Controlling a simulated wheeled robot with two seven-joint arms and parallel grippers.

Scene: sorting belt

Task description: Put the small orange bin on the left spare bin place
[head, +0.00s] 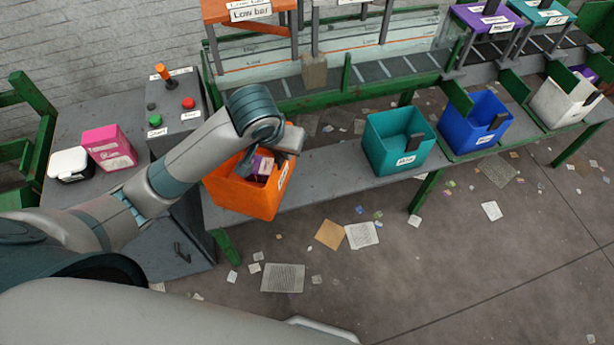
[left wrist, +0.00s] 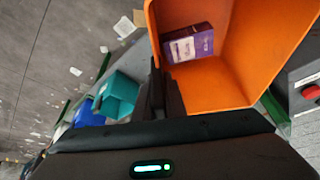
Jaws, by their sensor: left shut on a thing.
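The small orange bin (head: 243,196) is at the left end of the grey bench, with a purple box (head: 262,168) inside it. My left gripper (head: 276,158) is at the bin's upper right rim, shut on its wall. In the left wrist view the fingers (left wrist: 162,95) meet the near wall of the orange bin (left wrist: 215,82), and the purple box (left wrist: 188,44) lies inside. I cannot tell whether the bin rests on the bench or is slightly lifted. No place is clearly marked as the left spare bin place. My right gripper is out of view.
A teal bin (head: 393,146), a blue bin (head: 474,128) and a white bin (head: 566,103) stand further right. The bench (head: 330,170) is bare between orange and teal. A control box (head: 180,115) and pink box (head: 108,148) are at left. Papers litter the floor.

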